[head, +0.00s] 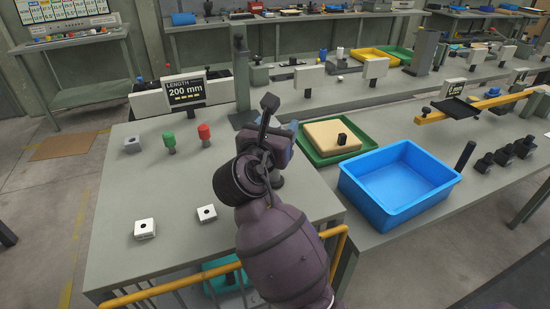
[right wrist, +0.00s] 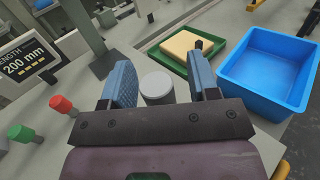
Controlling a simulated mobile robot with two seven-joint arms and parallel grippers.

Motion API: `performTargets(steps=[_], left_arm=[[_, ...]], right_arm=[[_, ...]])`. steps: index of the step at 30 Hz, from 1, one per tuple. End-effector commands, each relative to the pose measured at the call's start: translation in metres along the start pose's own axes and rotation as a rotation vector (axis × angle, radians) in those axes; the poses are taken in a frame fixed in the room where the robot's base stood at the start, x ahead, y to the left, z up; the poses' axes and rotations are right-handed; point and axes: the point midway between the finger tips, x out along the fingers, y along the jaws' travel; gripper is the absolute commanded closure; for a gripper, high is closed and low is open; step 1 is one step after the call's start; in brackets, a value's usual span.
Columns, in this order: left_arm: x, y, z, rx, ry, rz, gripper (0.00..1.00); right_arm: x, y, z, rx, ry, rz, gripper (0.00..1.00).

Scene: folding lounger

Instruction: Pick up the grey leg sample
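The grey leg sample (right wrist: 157,86) shows in the right wrist view as a round grey cylinder with a pale flat top. It appears between the two blue fingers of my right gripper (right wrist: 162,84), with a gap on each side. Its lower part is hidden behind the gripper body. In the head view my right gripper (head: 283,143) is over the right part of the grey table (head: 180,248), and it mostly hides the sample. A green leg sample (head: 169,142) and a red one (head: 204,134) stand to the left. My left gripper is out of view.
A "LENGTH 200 mm" display (head: 185,90) stands behind the pegs. A green tray (head: 310,160) with a yellow block (head: 325,134) and a blue bin (head: 400,185) lie to the right. A yellow rail (head: 165,288) runs along the front edge.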

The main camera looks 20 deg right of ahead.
Motion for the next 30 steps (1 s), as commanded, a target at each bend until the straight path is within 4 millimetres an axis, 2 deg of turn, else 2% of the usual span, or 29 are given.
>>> performTargets(steps=[1, 9, 11, 23, 26, 30], left_arm=[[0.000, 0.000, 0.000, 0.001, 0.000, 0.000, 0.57], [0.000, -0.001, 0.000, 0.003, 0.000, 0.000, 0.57], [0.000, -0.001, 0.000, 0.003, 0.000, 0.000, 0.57], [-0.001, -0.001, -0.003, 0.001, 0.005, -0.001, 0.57], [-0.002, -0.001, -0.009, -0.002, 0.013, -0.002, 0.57], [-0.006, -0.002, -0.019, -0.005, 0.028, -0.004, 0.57]], right_arm=[[0.000, 0.000, 0.000, 0.000, 0.000, 0.000, 0.52], [0.000, 0.000, 0.000, 0.000, 0.000, 0.000, 0.94], [0.000, 0.000, 0.000, 0.000, 0.000, 0.000, 1.00], [0.000, 0.000, 0.006, 0.002, -0.002, 0.000, 1.00], [0.000, 0.000, 0.018, 0.005, -0.004, -0.001, 1.00], [-0.001, 0.000, 0.048, 0.008, -0.006, 0.000, 1.00]])
